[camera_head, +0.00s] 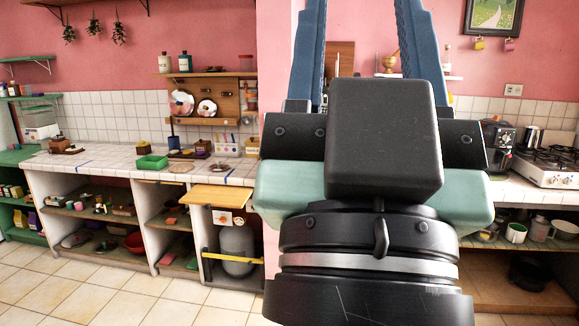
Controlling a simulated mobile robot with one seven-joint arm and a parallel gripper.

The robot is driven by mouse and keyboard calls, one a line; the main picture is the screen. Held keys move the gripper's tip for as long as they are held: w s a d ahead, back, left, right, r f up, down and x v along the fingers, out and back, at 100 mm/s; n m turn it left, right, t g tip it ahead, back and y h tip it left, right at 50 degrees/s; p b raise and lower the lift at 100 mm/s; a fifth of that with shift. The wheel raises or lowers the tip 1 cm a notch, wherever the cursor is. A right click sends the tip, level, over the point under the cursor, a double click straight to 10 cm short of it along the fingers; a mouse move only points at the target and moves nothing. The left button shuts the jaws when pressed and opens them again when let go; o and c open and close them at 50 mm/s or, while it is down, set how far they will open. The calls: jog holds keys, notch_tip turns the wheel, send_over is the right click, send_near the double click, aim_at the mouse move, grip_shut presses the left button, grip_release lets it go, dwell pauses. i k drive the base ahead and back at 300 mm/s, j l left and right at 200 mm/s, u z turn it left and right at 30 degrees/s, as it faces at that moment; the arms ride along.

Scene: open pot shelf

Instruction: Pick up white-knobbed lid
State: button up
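My gripper (357,15) fills the middle and right of the head view, pointing up, with its blue fingers spread wide apart. The fingertips run out of the top edge, and nothing shows held in the visible part of the gap. I cannot make out a white-knobbed lid for certain. A flat round lid-like thing (75,240) lies on the lower left shelf, but it is too small to show a knob. Another small round thing (219,168) lies on the tiled counter. My gripper is apart from both and hides the counter behind it.
The tiled counter (100,170) runs along the pink wall over open shelves with a red bowl (134,242). A green tray (152,161) stands on it. A grey gas cylinder (236,248) stands beneath. A stove (552,165) is at right. The tiled floor (100,290) at front left is clear.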

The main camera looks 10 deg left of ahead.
aim_at(218, 166)
jog(key=i+j+u, duration=0.6)
jog(key=i+u, duration=0.2)
jog(key=i+j, duration=0.15)
jog(key=i, duration=0.35)
jog(key=i+j, duration=0.2)
jog(key=i, duration=0.3)
jog(key=i+j+u, duration=0.1)
jog(key=i, duration=0.4)
jog(key=i+j, duration=0.15)
jog(key=i, duration=0.35)
jog(key=i+j+z, duration=0.2)
jog(key=i+z, duration=0.2)
jog(key=i+j+z, duration=0.3)
jog(key=z, duration=0.15)
jog(key=i+j+z, duration=0.6)
jog(key=j+z, duration=0.25)
jog(key=i+j+z, duration=0.15)
jog(key=i+j, duration=0.25)
jog(key=i+j+z, duration=0.2)
jog(key=i+j, duration=0.15)
jog(key=j, duration=0.15)
